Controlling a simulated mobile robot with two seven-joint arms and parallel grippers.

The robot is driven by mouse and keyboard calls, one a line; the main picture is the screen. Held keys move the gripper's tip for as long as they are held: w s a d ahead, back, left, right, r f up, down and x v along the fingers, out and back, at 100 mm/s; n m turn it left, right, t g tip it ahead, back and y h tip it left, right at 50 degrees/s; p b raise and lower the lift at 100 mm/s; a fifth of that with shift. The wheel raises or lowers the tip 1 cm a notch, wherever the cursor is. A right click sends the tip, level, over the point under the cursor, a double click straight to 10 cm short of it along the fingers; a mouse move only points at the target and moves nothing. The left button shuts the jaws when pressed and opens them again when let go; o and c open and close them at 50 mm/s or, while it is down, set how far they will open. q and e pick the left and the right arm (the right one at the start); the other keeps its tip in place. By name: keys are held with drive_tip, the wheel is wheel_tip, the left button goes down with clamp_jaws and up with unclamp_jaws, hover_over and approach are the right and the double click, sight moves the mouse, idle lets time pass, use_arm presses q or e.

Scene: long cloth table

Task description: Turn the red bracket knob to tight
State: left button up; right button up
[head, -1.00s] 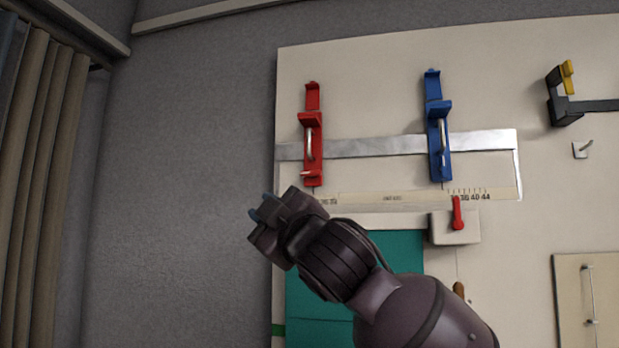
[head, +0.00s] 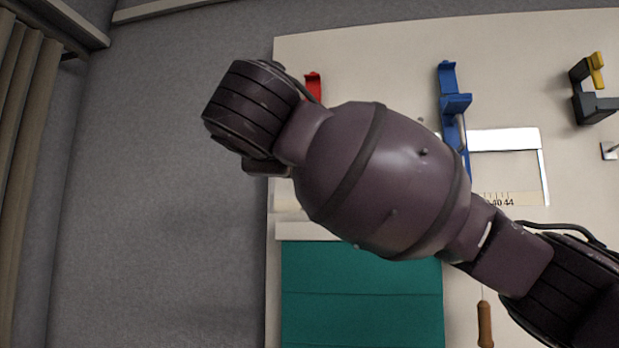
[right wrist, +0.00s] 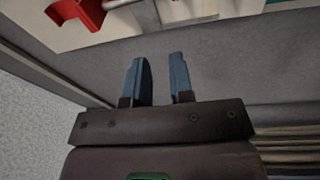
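The red bracket (head: 313,87) is on the pale wall board at upper centre-left in the head view; only its top shows, the rest hidden behind my right arm. Its knob cannot be made out. A red part, apparently of this bracket, shows at the top left of the right wrist view (right wrist: 82,12). My right gripper (right wrist: 160,58) has two blue fingers standing apart with nothing between them. The red part is off to their left, not touching. In the head view the right gripper's fingers are hidden. My left gripper is not in view.
A blue bracket (head: 453,105) is right of the red one on the board (head: 370,60). A black and yellow clamp (head: 590,95) is farther right. A teal panel (head: 360,295) and a wooden handle (head: 485,324) are lower down.

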use_arm(q)
drive_tip(key=p, duration=0.1)
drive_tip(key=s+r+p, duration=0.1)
drive_tip(key=p, duration=0.1)
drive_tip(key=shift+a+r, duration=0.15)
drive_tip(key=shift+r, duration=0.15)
use_arm(e)
drive_tip(key=w+d+h, duration=0.1)
drive_tip(key=w+d, duration=0.1)
drive_tip(key=w, duration=0.3)
drive_tip(key=w+d+f+g+h, duration=0.1)
drive_tip(key=w+d, duration=0.1)
drive_tip(key=w, duration=0.3)
drive_tip(key=shift+w+d+f+m+g+h, duration=0.25)
drive_tip(key=shift+w+d+m+g+h, duration=0.05)
drive_tip(key=shift+d+m+h, duration=0.1)
drive_tip(key=shift+a, duration=0.1)
clamp_jaws()
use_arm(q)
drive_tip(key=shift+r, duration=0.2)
